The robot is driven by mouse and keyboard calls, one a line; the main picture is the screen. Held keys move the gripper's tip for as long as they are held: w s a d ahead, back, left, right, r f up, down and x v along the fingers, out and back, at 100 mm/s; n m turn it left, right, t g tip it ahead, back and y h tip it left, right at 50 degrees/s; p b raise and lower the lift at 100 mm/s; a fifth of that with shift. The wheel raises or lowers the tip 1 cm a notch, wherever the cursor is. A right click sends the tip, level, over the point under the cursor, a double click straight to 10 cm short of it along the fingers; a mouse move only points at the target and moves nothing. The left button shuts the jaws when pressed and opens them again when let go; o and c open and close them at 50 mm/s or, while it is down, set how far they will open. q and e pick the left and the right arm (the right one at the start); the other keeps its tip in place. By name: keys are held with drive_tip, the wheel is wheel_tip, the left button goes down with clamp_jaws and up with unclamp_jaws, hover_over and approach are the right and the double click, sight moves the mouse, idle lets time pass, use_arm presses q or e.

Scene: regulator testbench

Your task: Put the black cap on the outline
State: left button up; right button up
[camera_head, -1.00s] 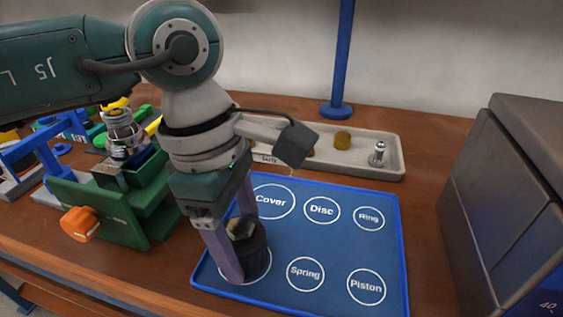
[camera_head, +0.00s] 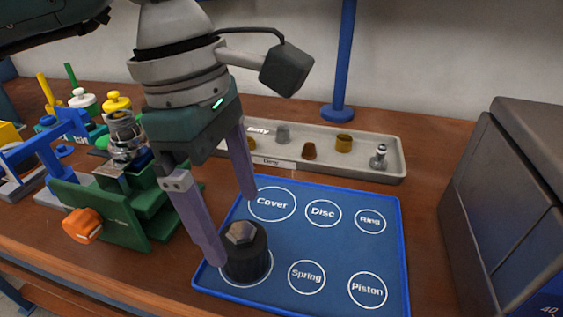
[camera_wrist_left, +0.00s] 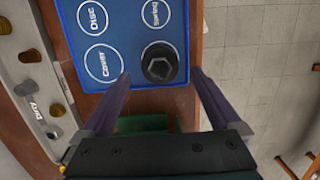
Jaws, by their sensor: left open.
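The black cap (camera_head: 246,252) stands upright on the blue mat (camera_head: 332,250), inside a white outline circle at the mat's near left corner. Its top is a grey hexagon. It also shows in the left wrist view (camera_wrist_left: 160,62). My left gripper (camera_head: 236,230) is open and empty above the cap, its purple fingers apart. In the left wrist view its fingertips (camera_wrist_left: 160,74) lie on either side of the cap and apart from it. The cap hides any label of its outline. My right gripper is not in view.
The Cover (camera_head: 272,204), Disc (camera_head: 323,213), Ring (camera_head: 370,221), Spring (camera_head: 306,277) and Piston (camera_head: 367,289) outlines are empty. A grey tray (camera_head: 392,160) with small parts lies behind. A green vise (camera_head: 125,215) stands left, a dark cabinet (camera_head: 515,190) right.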

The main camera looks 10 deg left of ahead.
sight(227, 234)
use_arm(q)
drive_tip(key=r, duration=0.4)
drive_tip(key=a+r, duration=0.1)
drive_tip(key=r, duration=0.1)
drive_tip(key=shift+r, duration=0.2)
